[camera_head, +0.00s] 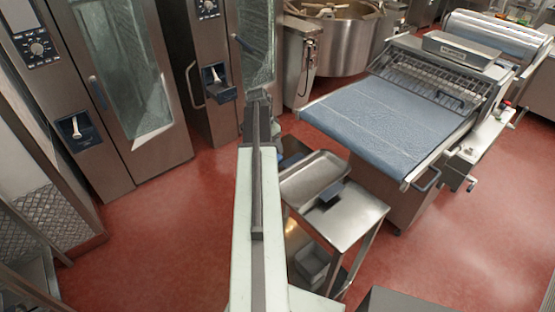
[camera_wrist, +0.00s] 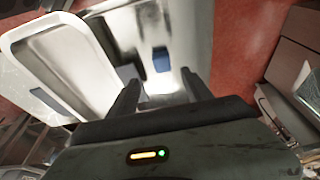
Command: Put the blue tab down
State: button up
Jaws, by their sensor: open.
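A small blue tab (camera_wrist: 161,60) shows in the wrist view on the bright steel top of a small table, just beyond and between my fingers. My gripper (camera_wrist: 160,88) is open, with one finger on each side and a gap between them; nothing is held. In the head view a dark blue piece (camera_head: 331,190), probably the same tab, is by the near right edge of a metal tray. My gripper cannot be made out clearly there. Whether the tab lies flat is hard to tell.
The metal tray (camera_head: 315,173) is on the steel table (camera_head: 345,213), and it shows left of my fingers in the wrist view (camera_wrist: 30,48). A dough sheeter (camera_head: 395,112) stands right, a large kettle (camera_head: 340,42) behind, and ovens (camera_head: 125,70) left. Red floor is clear left of the table.

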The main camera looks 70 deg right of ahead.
jog(key=shift+b+x, duration=1.15)
jog(key=shift+x, duration=0.05)
jog(key=b+x, duration=0.5)
jog(key=shift+w+d+f+b, duration=0.1)
jog(key=shift+f+b, duration=0.2)
jog(key=shift+f, duration=0.1)
jog(key=shift+r, duration=0.2)
grip_shut()
jog(key=shift+p, duration=0.3)
